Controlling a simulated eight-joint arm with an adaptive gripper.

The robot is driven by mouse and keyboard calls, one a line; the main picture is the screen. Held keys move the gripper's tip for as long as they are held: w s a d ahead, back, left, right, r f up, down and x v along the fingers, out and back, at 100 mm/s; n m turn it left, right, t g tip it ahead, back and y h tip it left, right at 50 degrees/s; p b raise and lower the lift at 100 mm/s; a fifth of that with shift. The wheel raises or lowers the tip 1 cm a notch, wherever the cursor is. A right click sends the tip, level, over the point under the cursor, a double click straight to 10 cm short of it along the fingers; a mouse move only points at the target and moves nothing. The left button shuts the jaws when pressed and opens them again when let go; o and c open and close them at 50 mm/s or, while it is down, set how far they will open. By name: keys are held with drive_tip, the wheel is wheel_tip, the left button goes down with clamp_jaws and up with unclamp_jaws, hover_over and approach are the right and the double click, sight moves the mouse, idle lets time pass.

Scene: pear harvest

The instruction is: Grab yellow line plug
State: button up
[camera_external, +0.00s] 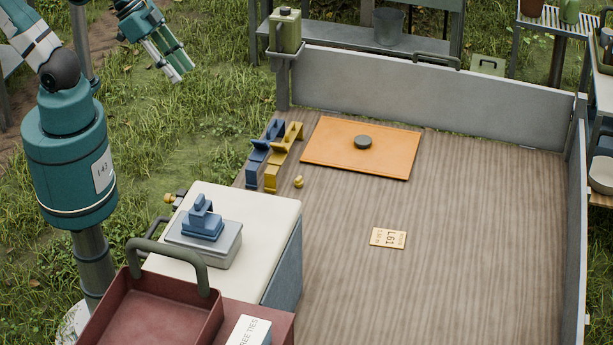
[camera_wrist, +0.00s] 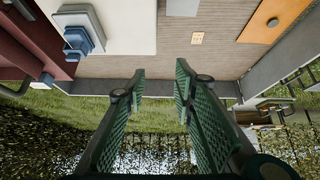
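A small yellow plug-like piece (camera_external: 299,182) lies on the wooden deck, just right of a yellow bracket (camera_external: 271,176) and a blue bracket (camera_external: 255,165). Another small yellow piece (camera_external: 168,198) sits at a dark fitting on the left side of the white-topped box; I cannot tell which is the line plug. My gripper (camera_external: 182,72) is raised over the grass at the upper left, well away from both. In the wrist view my gripper (camera_wrist: 161,68) has its green fingers apart with nothing between them. I cannot make out either yellow piece in the wrist view.
The white-topped box (camera_external: 270,205) carries a blue block (camera_external: 203,222) on a grey base. A red tray (camera_external: 150,315) with a tall handle stands in front. An orange board (camera_external: 335,157) with a dark knob lies at the back. Grey walls edge the deck, whose right side is clear.

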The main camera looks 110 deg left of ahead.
drive_tip(key=w+a+f+n+g+y+b, duration=0.15)
drive_tip(key=w+a+f+n+b, duration=0.25)
drive_tip(key=w+a+f+b, duration=0.5)
drive_tip(key=n+g+h+b, duration=0.2)
drive_tip(key=n+g+b, duration=0.4)
drive_tip(key=n+b, duration=0.85)
hover_over(297, 179)
drive_tip(key=b, duration=0.3)
drive_tip(key=f+m, duration=0.1)
drive_tip(key=f, duration=1.6)
drive_tip(key=f+m, duration=0.1)
drive_tip(key=f, duration=1.5)
drive_tip(key=f+m, duration=0.1)
drive_tip(key=f, duration=1.6)
drive_tip(key=shift+w+d+f+y, duration=0.15)
drive_tip(key=shift+w+f+y, duration=0.1)
drive_tip(key=shift+f, duration=0.1)
drive_tip(key=shift+s+f, duration=0.15)
drive_tip(key=shift+f, duration=0.1)
drive_tip(key=shift+f, duration=0.1)
drive_tip(key=shift+f+b, duration=0.4)
drive_tip(key=shift+f, duration=0.8)
drive_tip(key=shift+f, duration=0.1)
